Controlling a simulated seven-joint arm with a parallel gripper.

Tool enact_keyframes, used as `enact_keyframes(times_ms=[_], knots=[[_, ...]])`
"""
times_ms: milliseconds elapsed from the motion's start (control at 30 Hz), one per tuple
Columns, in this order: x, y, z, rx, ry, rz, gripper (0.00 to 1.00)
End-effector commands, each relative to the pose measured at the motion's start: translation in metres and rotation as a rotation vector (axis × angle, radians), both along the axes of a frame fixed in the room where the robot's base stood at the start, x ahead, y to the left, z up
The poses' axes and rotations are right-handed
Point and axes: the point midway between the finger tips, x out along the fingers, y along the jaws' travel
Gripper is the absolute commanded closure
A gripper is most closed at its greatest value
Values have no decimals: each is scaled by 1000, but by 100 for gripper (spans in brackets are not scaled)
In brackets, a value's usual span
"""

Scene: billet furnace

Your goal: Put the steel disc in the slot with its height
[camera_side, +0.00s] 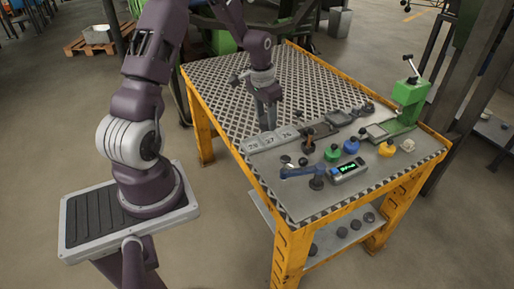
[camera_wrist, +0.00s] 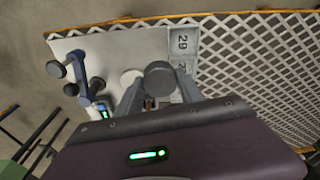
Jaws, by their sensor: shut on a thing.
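My gripper (camera_side: 268,122) points down beside the grey slot tray (camera_side: 252,145) on the table. In the wrist view my gripper (camera_wrist: 160,98) is shut on a dark grey steel disc (camera_wrist: 160,76) between its fingertips. The disc is hard to make out in the side view. The slot tray also shows in the wrist view (camera_wrist: 184,24), with numbered compartments just beyond the disc; one number looks like 29, and the others are partly hidden. I cannot tell whether the disc touches the tray.
A box with a green-lit display (camera_side: 348,170) and a blue-armed stand (camera_side: 300,173) are near the front. Green (camera_side: 332,154), blue (camera_side: 351,146) and yellow (camera_side: 387,149) items stand to the right. A green press (camera_side: 408,95) is at the right edge. The mesh table top (camera_side: 300,80) behind is clear.

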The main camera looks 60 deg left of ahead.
Motion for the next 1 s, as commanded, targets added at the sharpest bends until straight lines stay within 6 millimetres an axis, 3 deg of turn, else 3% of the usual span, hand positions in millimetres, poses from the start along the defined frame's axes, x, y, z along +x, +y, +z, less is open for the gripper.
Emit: enact_keyframes(times_ms=[33,100,233,433,767,1000], knots=[[-5,20,-6,-1,0,21,100],[-10,40,-12,-1,-2,35,100],[-17,58,-22,-2,-2,46,100],[-18,59,-68,-4,-1,47,100],[-17,60,-116,-1,-2,46,100],[-17,60,-121,1,-4,46,100]])
